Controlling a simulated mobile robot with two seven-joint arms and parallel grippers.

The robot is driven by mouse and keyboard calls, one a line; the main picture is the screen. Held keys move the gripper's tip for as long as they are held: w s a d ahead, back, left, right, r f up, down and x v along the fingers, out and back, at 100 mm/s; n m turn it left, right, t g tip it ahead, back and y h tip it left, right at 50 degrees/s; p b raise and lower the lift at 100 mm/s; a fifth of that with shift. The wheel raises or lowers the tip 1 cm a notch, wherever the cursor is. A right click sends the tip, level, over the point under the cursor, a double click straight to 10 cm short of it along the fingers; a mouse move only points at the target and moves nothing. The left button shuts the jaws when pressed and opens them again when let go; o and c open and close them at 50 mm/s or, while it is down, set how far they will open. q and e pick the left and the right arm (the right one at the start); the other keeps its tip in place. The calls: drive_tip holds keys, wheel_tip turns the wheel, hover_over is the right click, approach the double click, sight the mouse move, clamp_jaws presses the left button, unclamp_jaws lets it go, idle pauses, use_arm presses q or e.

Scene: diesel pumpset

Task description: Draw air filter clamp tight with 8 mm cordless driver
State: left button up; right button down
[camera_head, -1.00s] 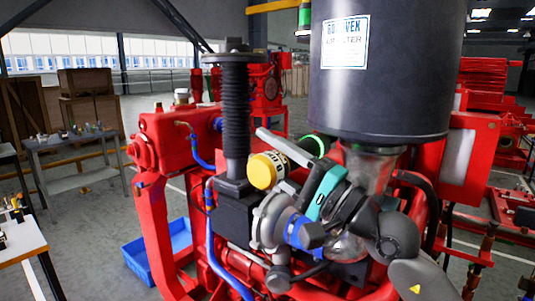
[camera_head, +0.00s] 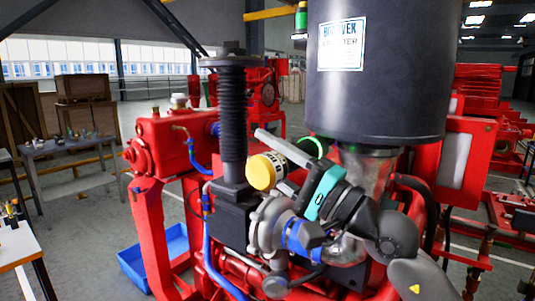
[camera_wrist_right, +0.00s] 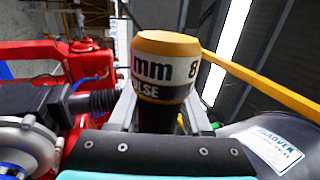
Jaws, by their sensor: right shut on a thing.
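The cordless driver, with a yellow and white end cap (camera_head: 265,170), is held in my right gripper (camera_head: 277,162), left of the air filter. In the right wrist view the driver (camera_wrist_right: 165,65) shows the label "8 mm" and "PULSE", with a dark body between my two grey fingers (camera_wrist_right: 158,118). Its bit end is hidden. The air filter (camera_head: 378,85) is a large black canister with a white label. Below it is a shiny neck (camera_head: 368,170). A glowing green ring (camera_head: 317,146) shows behind my gripper. I cannot make out the clamp itself. My left gripper is out of view.
A black ribbed stack (camera_head: 233,115) rises close to the left of my gripper. The turbo housing (camera_head: 268,222) and a blue hose (camera_head: 300,238) lie just below. A blue bin (camera_head: 150,262) sits on the floor. Workbenches stand at the left.

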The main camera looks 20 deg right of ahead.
sight(249, 162)
drive_tip(key=shift+w+d+r+b, duration=0.1)
drive_tip(key=shift+w+d+b, duration=0.25)
drive_tip(key=shift+b, duration=0.2)
idle(2.2)
drive_tip(key=shift+s, duration=0.1)
idle(0.6)
drive_tip(key=shift+s+a+p, duration=0.3)
drive_tip(key=shift+a+p, duration=0.1)
drive_tip(key=shift+p, duration=0.25)
drive_tip(key=s+a+p, duration=0.2)
drive_tip(key=a, duration=0.1)
drive_tip(key=shift+s+a, duration=0.15)
drive_tip(key=shift+s, duration=0.15)
